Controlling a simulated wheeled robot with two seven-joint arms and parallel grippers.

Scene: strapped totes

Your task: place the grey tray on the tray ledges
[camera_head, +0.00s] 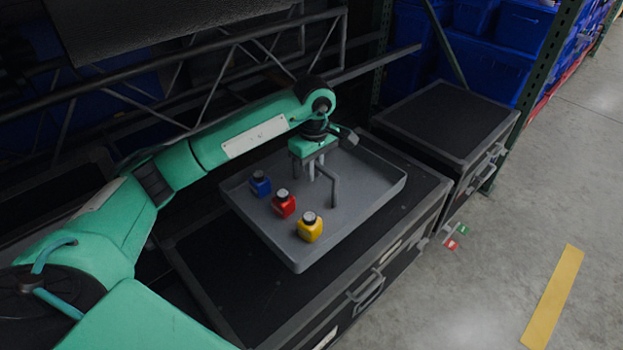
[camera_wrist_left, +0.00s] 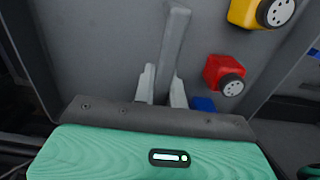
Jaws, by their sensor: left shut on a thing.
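The grey tray (camera_head: 372,182) is over the top of a dark case in the head view. I cannot tell whether it touches the case. It carries a blue bottle (camera_head: 260,184), a red bottle (camera_head: 283,204) and a yellow bottle (camera_head: 310,227), all standing. My left gripper (camera_head: 316,172) points down into the tray, shut on its upright grey handle (camera_head: 334,188). The left wrist view shows the fingers (camera_wrist_left: 162,88) on either side of the handle (camera_wrist_left: 175,42). I cannot make out the tray ledges. My right gripper is not in view.
The dark case (camera_head: 268,290) with metal latches lies below the tray. A second dark case (camera_head: 445,118) stands to its right. A metal truss (camera_head: 240,42) runs behind my arm. Blue bins (camera_head: 490,70) fill a shelf at the back.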

